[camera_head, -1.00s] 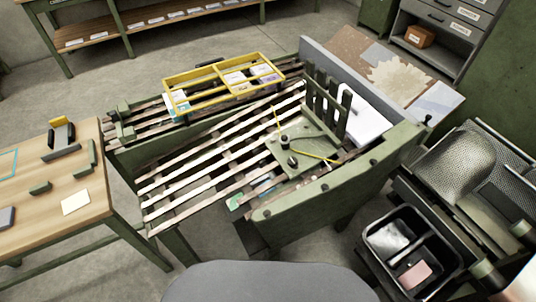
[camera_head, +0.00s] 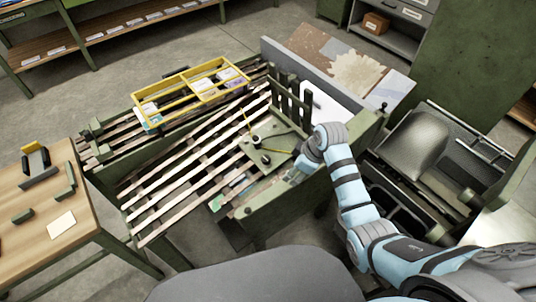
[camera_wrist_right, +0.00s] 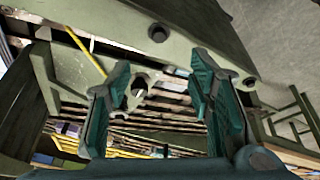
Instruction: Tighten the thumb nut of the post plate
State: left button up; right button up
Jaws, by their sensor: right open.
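The post plate (camera_head: 272,140), a flat green plate, lies on the slatted bench in the head view. Two dark knobs show on it, one lower (camera_head: 265,158) and one upper (camera_head: 256,140); I cannot tell for sure which is the thumb nut. My right arm reaches in from the lower right, with its wrist beside the plate's right side. My right gripper (camera_wrist_right: 162,70) is open in the wrist view, fingers apart and holding nothing. A pale green part with a yellow strip (camera_wrist_right: 84,49) shows beyond the left finger. My left gripper is not in view.
A green end beam (camera_head: 285,203) bounds the bench at the front right. Upright green slats (camera_head: 290,103) stand behind the plate. A yellow divided frame (camera_head: 190,90) sits on the bench's far side. A wooden table (camera_head: 50,205) stands at left.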

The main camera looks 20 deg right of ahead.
aim_at(267, 158)
jog(key=w+a+r+n+y, duration=0.1)
jog(key=w+a+r+n, duration=0.15)
jog(key=w+r, duration=0.45)
jog(key=shift+n, duration=0.35)
jog(key=b+x, duration=0.2)
jog(key=x, duration=0.2)
jog(key=b+x, duration=0.3)
jog(key=x, duration=0.2)
jog(key=d+b+x, duration=0.1)
jog(key=b+x, duration=0.1)
jog(key=x, duration=0.2)
jog(key=shift+w+f, duration=0.15)
jog(key=shift+f, duration=0.3)
jog(key=shift+w+a+f+b, duration=0.2)
jog(key=shift+a+f+b, duration=0.1)
jog(key=shift+f+b, duration=0.25)
jog(key=shift+r, duration=0.2)
